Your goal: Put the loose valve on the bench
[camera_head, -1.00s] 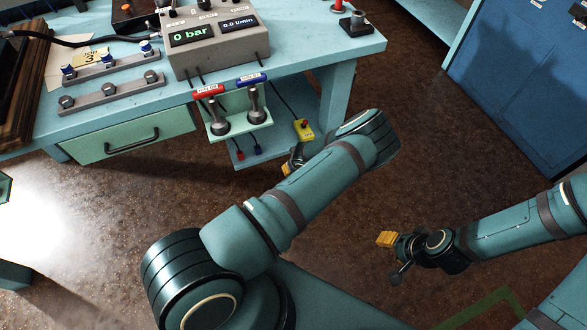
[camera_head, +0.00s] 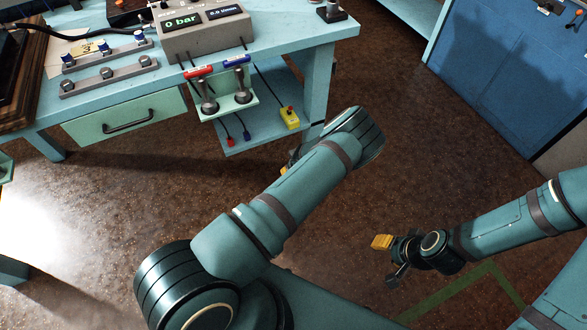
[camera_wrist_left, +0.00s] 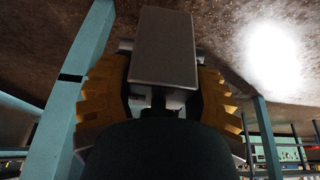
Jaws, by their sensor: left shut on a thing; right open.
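The light blue bench (camera_head: 285,38) stands at the upper left in the head view. My left arm reaches from the lower middle toward the space beside its right leg. My left gripper (camera_head: 287,170) is mostly hidden behind its own arm there, with only a bit of yellow finger showing. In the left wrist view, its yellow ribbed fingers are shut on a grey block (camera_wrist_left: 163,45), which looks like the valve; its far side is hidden. My right gripper (camera_head: 385,252) is open and empty above the brown floor, well right of the bench.
A grey gauge box (camera_head: 205,35) and hose fittings stand on the bench top. Below its front edge, a small shelf (camera_head: 228,108) carries two upright fittings. A yellow button box (camera_head: 289,118) lies lower down. A blue cabinet (camera_head: 510,75) stands at the upper right. Open floor lies between.

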